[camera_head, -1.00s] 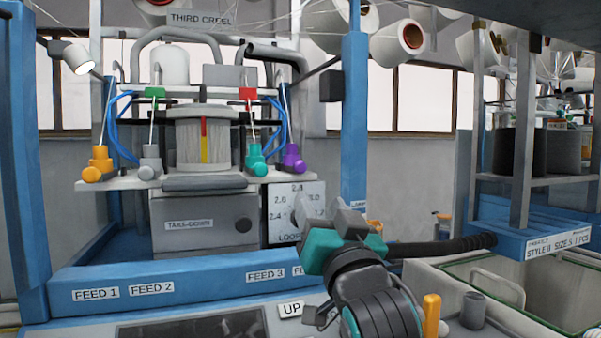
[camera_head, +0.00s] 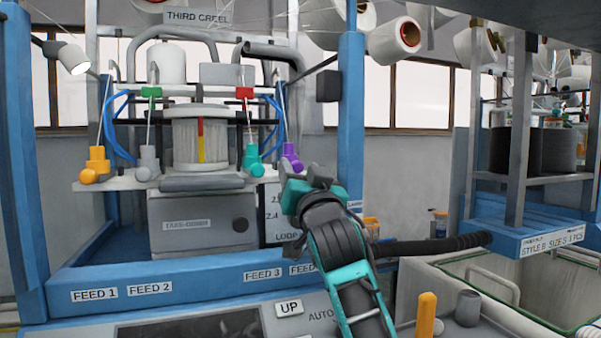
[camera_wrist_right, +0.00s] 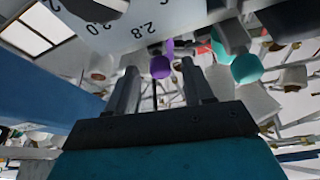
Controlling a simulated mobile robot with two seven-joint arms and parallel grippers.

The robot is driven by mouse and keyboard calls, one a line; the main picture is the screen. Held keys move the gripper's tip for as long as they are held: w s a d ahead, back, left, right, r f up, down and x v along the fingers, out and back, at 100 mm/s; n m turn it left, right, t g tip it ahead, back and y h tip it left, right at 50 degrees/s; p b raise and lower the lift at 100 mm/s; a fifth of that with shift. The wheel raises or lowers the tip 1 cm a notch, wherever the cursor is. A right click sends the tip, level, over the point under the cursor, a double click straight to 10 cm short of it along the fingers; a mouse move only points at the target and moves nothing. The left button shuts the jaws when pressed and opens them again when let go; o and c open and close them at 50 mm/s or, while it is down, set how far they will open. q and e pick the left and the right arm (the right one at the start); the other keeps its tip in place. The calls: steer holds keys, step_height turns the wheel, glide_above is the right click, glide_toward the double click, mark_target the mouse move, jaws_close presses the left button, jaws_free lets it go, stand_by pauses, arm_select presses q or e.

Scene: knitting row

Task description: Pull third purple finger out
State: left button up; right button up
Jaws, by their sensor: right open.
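The purple finger (camera_head: 291,160) is at the right end of the row on the white plate of the knitting machine. Its lower part is partly hidden behind my right gripper (camera_head: 303,172). The right wrist view shows the purple finger (camera_wrist_right: 160,67) ahead, between the two open fingers of the gripper (camera_wrist_right: 158,72) as seen from there. The jaws hold nothing; I cannot tell the exact gap to the finger. Only one purple finger shows. My left gripper is not in view.
A teal finger (camera_head: 252,161) stands left of the purple one, then a grey (camera_head: 148,163) and an orange one (camera_head: 96,165). A blue post (camera_head: 350,130) rises to the right. A blue beam (camera_head: 200,280) with FEED labels runs below. A numbered dial plate is partly covered by my gripper.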

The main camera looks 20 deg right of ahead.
steer(key=shift+c, duration=0.2)
jaws_close()
stand_by(0.4)
